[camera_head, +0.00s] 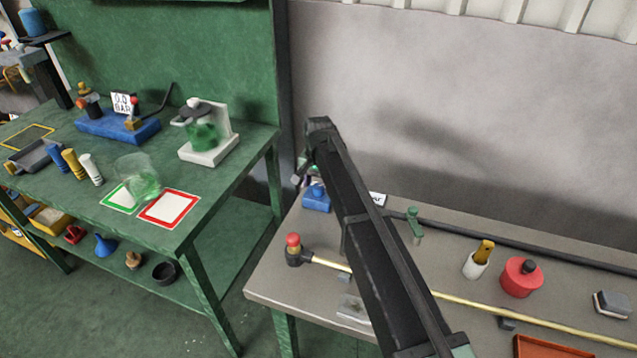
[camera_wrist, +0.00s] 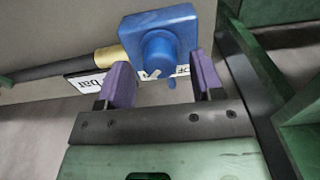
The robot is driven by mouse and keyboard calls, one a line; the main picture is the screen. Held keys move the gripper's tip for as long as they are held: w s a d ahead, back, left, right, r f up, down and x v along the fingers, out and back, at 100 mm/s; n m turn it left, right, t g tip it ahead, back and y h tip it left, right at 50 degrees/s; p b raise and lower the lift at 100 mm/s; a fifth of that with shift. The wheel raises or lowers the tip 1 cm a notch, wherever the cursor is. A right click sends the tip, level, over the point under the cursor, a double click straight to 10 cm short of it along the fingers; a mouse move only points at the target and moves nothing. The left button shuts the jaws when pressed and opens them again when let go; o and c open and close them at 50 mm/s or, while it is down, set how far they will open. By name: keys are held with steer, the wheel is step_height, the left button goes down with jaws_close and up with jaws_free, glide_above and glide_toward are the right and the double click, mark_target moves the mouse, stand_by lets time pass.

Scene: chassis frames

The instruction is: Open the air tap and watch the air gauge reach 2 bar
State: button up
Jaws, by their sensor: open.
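A blue block with a round blue knob (camera_wrist: 160,48), apparently the air tap, is at the top middle of the wrist view. A white pointer mark shows on the knob's lower edge. My gripper (camera_wrist: 158,65) is open. Its two purple fingers stand left and right of the knob's lower part, with gaps visible; I cannot tell whether either touches it. In the head view the blue block (camera_head: 316,199) sits at the grey bench's left back, below the end of my arm. A small display reading about 0.0 BAR (camera_head: 123,103) stands on the green bench; I cannot tell if it is the air gauge.
A black hose with a brass fitting (camera_wrist: 109,56) joins the blue block. A partly hidden label (camera_wrist: 86,82) reads "bar". A red-capped fitting (camera_head: 293,249), a green valve (camera_head: 414,226) and a red pot (camera_head: 521,277) stand on the grey bench (camera_head: 270,280).

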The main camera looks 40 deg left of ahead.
mark_target(319, 186)
step_height(319, 186, up, 9)
steer(key=p, duration=0.7)
steer(key=s+d+m, duration=0.1)
steer(key=s+d, duration=0.2)
steer(key=d, duration=1.8)
steer(key=s+d+m, duration=0.1)
steer(key=s+d, duration=0.2)
steer(key=d, duration=1.8)
steer(key=s+d+m, duration=0.1)
steer(key=s+d, duration=0.2)
steer(key=d, duration=1.7)
steer(key=shift+s+d, duration=0.2)
steer(key=shift+d, duration=0.2)
